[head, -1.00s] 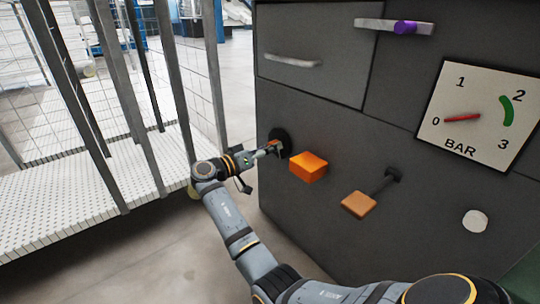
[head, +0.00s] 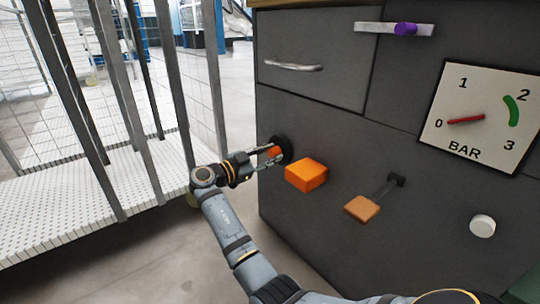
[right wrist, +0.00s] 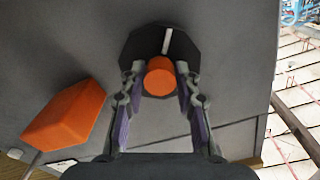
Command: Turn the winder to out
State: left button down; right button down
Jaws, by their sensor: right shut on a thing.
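The winder is a black disc (head: 285,148) (right wrist: 135,45) with an orange knob (right wrist: 160,76), low on the left side of the grey panel. A white line marks the disc above the knob in the right wrist view. My right gripper (head: 271,155) reaches it from the left, and it is shut on the knob, one finger on each side, as the right wrist view also shows (right wrist: 160,92). The fingers partly hide the winder in the head view. I cannot read any position label on it. My left gripper is not in view.
An orange block (head: 306,174) (right wrist: 65,115) juts from the panel close beside the winder. A mesh fence (head: 165,80) stands left.

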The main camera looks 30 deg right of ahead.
jog(key=m, duration=0.5)
jog(key=shift+m, duration=0.3)
jog(key=m, duration=0.4)
jog(key=shift+m, duration=0.4)
jog(key=c, duration=1)
grip_release()
jog(key=a, duration=0.7)
jog(key=shift+s+a, duration=0.25)
jog(key=shift+a, duration=0.05)
